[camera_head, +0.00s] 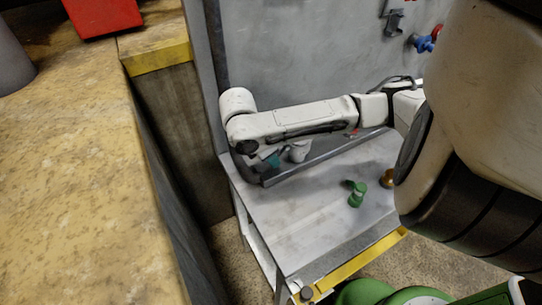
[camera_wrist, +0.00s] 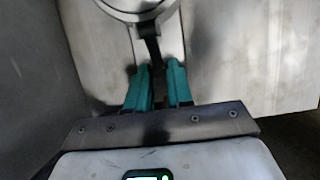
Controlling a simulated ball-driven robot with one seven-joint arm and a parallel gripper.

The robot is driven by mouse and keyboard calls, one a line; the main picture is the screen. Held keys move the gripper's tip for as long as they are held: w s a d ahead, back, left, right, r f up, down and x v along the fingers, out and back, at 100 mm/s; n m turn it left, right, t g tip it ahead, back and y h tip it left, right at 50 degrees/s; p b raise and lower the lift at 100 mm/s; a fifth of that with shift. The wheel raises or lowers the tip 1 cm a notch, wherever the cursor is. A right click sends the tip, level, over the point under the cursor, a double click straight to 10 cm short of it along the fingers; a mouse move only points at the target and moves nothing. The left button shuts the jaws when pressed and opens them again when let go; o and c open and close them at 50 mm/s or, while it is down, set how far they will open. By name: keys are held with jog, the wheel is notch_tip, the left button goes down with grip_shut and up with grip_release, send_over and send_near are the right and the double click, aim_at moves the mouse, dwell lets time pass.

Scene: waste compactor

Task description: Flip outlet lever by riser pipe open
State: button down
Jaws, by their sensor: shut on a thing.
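In the wrist view a dark, narrow lever (camera_wrist: 151,46) runs down from a round metal fitting (camera_wrist: 136,8) at the top. My gripper (camera_wrist: 160,70) has its teal fingers shut on the lever's lower part. The lever's end is hidden between the fingers. In the head view my gripper (camera_head: 271,159) shows as a bit of teal under my wrist, low in the corner. A grey riser pipe (camera_head: 214,45) stands upright at the left edge of the grey wall panel. In the head view my arm hides the lever.
A green fitting (camera_head: 356,196) and a brass one (camera_head: 387,179) stand on the grey table (camera_head: 315,212). A blue valve (camera_head: 422,44) sits on the wall panel. A stained yellow ledge (camera_head: 75,150) fills the left, with a red box (camera_head: 103,15) at its back.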

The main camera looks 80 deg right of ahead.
aim_at(286, 147)
jog(key=shift+r, duration=0.1)
notch_tip(286, 147, up, 2)
jog(key=t+y+p, duration=0.1)
jog(key=t+y, duration=0.2)
jog(key=shift+t, duration=0.4)
jog(key=shift+s+d+r+t+y, duration=0.1)
jog(key=shift+r+t+y, duration=0.35)
jog(key=shift+t+y, duration=0.3)
jog(key=shift+d+r+t+y, duration=0.1)
jog(key=shift+r+t+y, duration=0.3)
jog(key=shift+t+y, duration=0.35)
jog(key=c, duration=1)
grip_release()
jog(key=shift+r, duration=0.1)
jog(key=b+v, duration=0.1)
jog(key=v, duration=0.9)
jog(key=shift+s+r, duration=0.25)
jog(key=shift+s, duration=0.05)
